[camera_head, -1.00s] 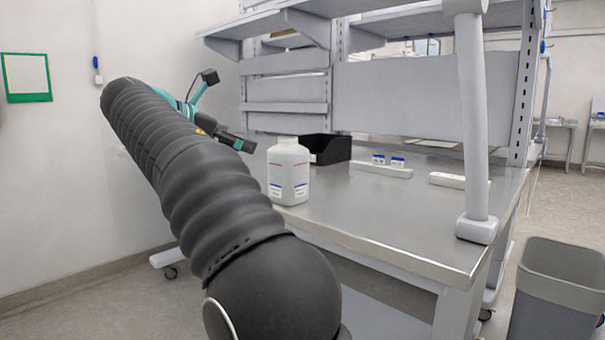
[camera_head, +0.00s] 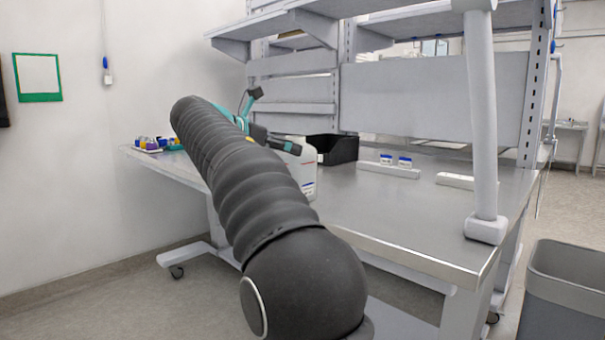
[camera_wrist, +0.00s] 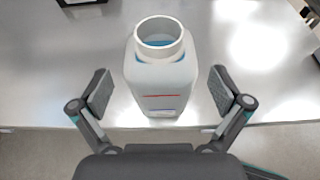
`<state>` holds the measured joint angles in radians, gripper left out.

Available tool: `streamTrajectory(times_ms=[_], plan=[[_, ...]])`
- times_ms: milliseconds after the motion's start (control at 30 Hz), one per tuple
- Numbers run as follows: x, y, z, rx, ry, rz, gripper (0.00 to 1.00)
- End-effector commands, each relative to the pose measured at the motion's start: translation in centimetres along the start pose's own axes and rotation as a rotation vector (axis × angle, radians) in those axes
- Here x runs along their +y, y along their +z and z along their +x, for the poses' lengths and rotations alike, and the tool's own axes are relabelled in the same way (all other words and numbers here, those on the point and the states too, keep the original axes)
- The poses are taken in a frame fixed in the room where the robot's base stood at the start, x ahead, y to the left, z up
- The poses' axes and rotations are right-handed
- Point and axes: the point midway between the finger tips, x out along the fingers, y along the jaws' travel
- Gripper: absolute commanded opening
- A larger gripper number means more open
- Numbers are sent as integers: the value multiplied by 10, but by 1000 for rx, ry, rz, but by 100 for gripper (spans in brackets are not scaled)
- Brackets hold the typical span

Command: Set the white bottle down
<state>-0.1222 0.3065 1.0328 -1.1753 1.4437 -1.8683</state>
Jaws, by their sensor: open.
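The white bottle (camera_wrist: 160,85) stands upright on the steel table (camera_wrist: 60,90), close to its front edge. It has an open round neck and a label with red and blue lines. In the head view the bottle (camera_head: 306,172) is partly hidden behind my arm. My gripper (camera_wrist: 160,92) is open, with one finger on each side of the bottle and a visible gap on both sides. In the head view my gripper (camera_head: 290,146) shows only partly, at the bottle's upper part.
A black bin (camera_head: 338,149) stands behind the bottle. A white rack with two small blue-labelled boxes (camera_head: 395,161) lies to its right. Several coloured items (camera_head: 150,144) sit at the table's left end. A grey post (camera_head: 484,120) rises at the front right. The table's middle right is clear.

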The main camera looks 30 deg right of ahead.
Motion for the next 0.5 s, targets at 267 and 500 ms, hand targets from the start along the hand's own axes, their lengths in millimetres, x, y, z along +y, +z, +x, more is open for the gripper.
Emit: streamTrajectory(times_ms=[267, 500], plan=[[2, -1, 32, 0, -4, 1, 100], [3, 0, 51, 0, -1, 1, 100]])
